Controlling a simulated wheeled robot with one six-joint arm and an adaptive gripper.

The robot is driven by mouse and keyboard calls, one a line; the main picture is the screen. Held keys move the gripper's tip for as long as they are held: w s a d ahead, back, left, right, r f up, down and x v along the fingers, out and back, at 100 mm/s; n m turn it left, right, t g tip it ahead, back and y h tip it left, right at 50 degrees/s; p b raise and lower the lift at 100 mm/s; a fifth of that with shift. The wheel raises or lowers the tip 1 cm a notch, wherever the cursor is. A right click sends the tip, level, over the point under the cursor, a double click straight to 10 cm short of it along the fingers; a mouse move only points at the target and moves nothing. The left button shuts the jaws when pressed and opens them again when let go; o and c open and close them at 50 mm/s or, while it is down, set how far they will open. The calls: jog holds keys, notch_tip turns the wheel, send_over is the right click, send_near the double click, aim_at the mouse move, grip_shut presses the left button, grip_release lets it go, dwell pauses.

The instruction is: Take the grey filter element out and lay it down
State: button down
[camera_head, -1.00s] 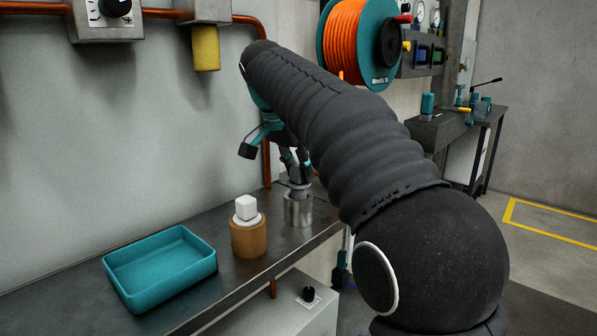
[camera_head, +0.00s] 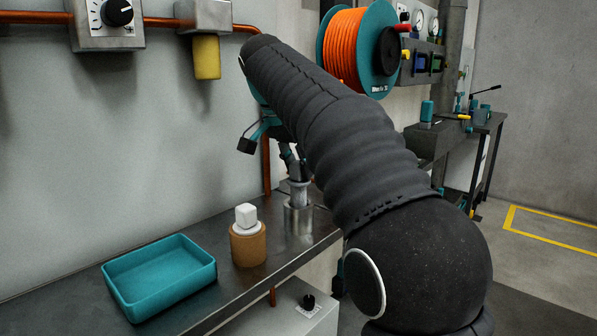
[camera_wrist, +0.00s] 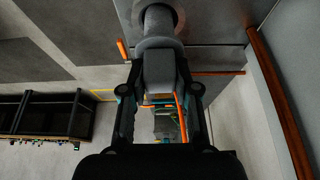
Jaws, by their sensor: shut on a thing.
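The grey filter element (camera_head: 300,195) stands partly out of a metal cup (camera_head: 298,220) near the right end of the bench. Its lower part is hidden inside the cup. My gripper (camera_head: 292,164) is above it, partly hidden by my arm. In the wrist view my gripper (camera_wrist: 160,90) is shut on the square grey head of the filter element (camera_wrist: 159,66), one finger on each side. The element's round body and the cup rim show beyond the head.
An empty teal tray (camera_head: 160,278) sits at the left on the bench (camera_head: 225,290). A brown holder (camera_head: 249,248) with a white square-headed element (camera_head: 246,217) stands between tray and cup. A copper pipe (camera_head: 266,170) runs down the wall behind.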

jog(key=shift+r, duration=2.1)
